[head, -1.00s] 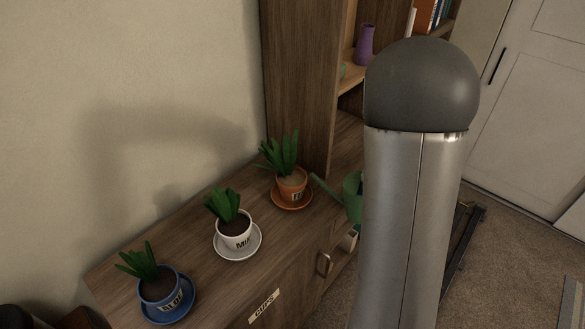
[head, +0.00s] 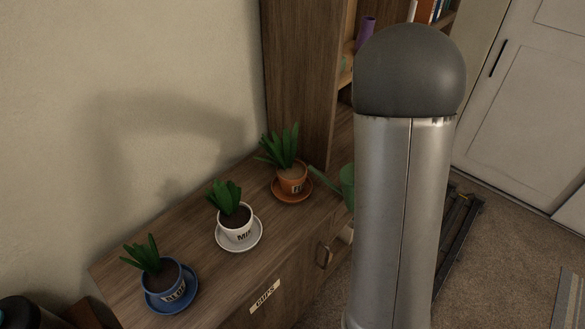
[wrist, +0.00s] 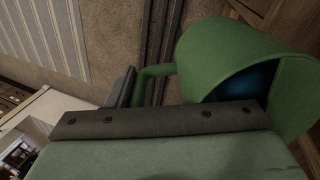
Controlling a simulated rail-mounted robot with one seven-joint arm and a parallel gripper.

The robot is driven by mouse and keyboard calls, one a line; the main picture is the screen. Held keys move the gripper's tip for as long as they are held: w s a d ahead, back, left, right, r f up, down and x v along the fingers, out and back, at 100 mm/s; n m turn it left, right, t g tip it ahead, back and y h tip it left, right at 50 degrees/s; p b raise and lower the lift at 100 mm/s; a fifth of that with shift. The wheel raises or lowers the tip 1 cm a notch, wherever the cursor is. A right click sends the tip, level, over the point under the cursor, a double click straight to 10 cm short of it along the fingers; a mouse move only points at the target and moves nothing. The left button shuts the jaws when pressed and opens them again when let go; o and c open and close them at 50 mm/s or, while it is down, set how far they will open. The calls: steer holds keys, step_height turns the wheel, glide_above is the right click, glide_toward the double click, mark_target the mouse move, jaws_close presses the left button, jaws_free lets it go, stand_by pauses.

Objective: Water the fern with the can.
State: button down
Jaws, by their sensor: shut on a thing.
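The green watering can (head: 347,185) shows at the left edge of my arm in the head view, mostly hidden behind it. Its spout points left toward the terracotta pot. In the wrist view the can (wrist: 235,55) is large, with something blue inside its opening. My gripper (wrist: 130,90) is shut on the can's green handle. In the head view my arm hides the gripper. Three potted plants stand on saucers: a terracotta pot (head: 292,181) nearest the can, a white pot (head: 236,228), and a blue pot (head: 165,286). The terracotta label is too small to read surely.
The plants stand on a wooden cabinet top (head: 200,215) against a wall. A tall wooden shelf (head: 303,80) rises behind the terracotta pot and holds a purple vase (head: 366,30). The cabinet front has a handle (head: 324,256). A dark rail lies on the carpet at right.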

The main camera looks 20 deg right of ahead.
steer(key=shift+g+h, duration=0.6)
steer(key=shift+h, duration=0.2)
steer(key=shift+p+v, duration=1.8)
steer(key=shift+v, duration=0.35)
stand_by(1.3)
steer(key=shift+t+y, duration=0.7)
steer(key=shift+y, duration=0.2)
steer(key=b+x, duration=0.4)
steer(key=d+b+x, duration=0.1)
steer(key=b+x, duration=0.1)
steer(key=shift+s+f, duration=0.25)
steer(key=shift+s, duration=0.15)
steer(key=shift+s+d+f+t+y+b, duration=0.1)
steer(key=shift+d+f+t+y+b, duration=0.1)
steer(key=shift+f+t+y+b, duration=0.15)
steer(key=shift+a+r+p, duration=0.2)
steer(key=shift+r+p, duration=0.1)
steer(key=shift+r, duration=0.1)
steer(key=shift+s+d+f+t+y+b, duration=0.1)
steer(key=shift+f+t+y+b, duration=0.15)
steer(key=shift+f+b, duration=0.45)
steer(key=shift+d+f+t+y+b, duration=0.2)
steer(key=shift+f+b, duration=0.25)
steer(key=shift+b, duration=0.35)
steer(key=shift+s+d+f+t+y+b, duration=0.1)
steer(key=shift+f+y+b, duration=0.2)
steer(key=shift+f+b, duration=0.4)
steer(key=shift+r, duration=0.15)
